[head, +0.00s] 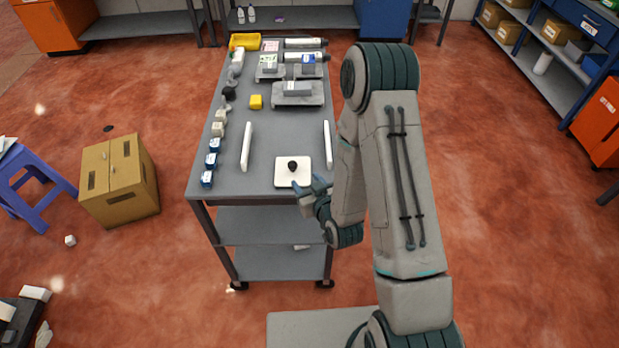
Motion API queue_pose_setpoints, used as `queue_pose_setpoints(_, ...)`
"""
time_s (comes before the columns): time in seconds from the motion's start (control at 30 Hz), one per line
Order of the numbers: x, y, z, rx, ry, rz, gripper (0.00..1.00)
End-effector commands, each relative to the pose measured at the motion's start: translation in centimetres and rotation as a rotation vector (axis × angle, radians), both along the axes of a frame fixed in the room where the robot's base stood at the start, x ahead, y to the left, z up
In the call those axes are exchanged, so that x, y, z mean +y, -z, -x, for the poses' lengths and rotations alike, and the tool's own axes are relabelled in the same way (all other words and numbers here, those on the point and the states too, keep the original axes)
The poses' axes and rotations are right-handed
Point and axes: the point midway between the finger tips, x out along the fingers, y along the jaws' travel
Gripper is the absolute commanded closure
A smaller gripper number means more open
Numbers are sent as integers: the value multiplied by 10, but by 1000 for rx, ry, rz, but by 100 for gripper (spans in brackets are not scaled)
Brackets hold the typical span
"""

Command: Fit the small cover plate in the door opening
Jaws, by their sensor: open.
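A small white square plate (284,178) with a dark round knob on top lies on the near end of the grey cart's top. I take it to be the cover plate. My gripper (309,187) is open and empty at the cart's near edge, just right of and below the plate in the picture. Its fingers come close to the plate's right corner; I cannot tell whether they touch. Two narrow white panels, one on the left (247,147) and one on the right (328,145), stand farther back on the cart. I cannot make out a door opening.
Several small blue-and-white pieces (208,179) line the cart's (268,140) left edge. A yellow block (256,102), grey trays with parts (298,93) and a yellow bin (244,41) stand farther back. The cart's middle is clear. A cardboard box (121,180) stands left on the floor.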

Motion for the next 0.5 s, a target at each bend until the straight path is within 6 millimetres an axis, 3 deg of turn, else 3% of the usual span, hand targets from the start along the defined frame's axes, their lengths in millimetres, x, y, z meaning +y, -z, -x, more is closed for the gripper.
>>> queue_pose_setpoints(0.27, -2, -6, -3, 9, 1, 13, 50)
queue_pose_setpoints(0.5, -18, -45, -20, 111, 23, 98, 50)
